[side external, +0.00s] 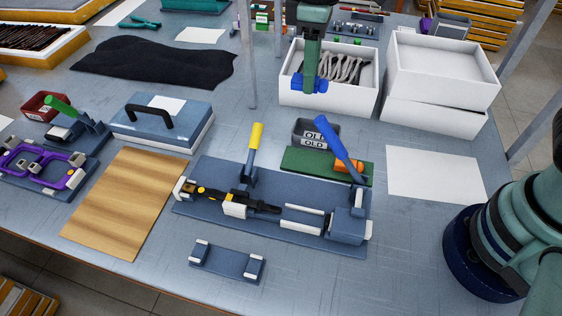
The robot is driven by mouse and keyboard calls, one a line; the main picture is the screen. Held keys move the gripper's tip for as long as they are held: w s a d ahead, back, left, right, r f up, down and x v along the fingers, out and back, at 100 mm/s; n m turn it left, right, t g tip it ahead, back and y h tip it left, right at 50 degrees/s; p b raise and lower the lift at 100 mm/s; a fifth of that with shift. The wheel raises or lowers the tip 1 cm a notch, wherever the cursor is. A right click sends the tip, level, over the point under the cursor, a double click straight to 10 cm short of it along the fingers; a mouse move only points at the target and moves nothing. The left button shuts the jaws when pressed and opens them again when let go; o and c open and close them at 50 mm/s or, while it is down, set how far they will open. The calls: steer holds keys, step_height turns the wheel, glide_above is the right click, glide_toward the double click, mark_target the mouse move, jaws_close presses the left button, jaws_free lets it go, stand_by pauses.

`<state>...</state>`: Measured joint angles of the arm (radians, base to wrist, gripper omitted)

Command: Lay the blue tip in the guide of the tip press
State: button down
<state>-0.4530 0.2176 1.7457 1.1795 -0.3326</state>
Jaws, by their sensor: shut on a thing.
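My gripper (309,80) hangs over the front part of an open white box at the back centre. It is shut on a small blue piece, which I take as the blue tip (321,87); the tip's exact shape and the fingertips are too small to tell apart. The tip press (215,165) lies at the middle front, a blue-grey plate with a yellow lever and a blue lever, both raised. Its guide (303,219), a white-edged channel, appears empty. A black temple (235,200) lies in the press left of the guide, pointing toward it.
The white box (325,102) holds several grey bent pieces. Behind the press are a green board (300,165) and a grey bin (317,127). White boxes (440,75) stand at the back right. A small white-ended stand (226,263) lies in front. A white sheet (435,174) lies right.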

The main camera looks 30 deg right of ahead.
mark_target(303, 160)
steer(key=shift+r, duration=0.4)
step_height(303, 160, down, 20)
steer(key=shift+r, duration=0.15)
stand_by(0.5)
steer(key=c, duration=0.6)
jaws_free()
steer(key=shift+f, duration=0.2)
steer(key=shift+r, duration=0.1)
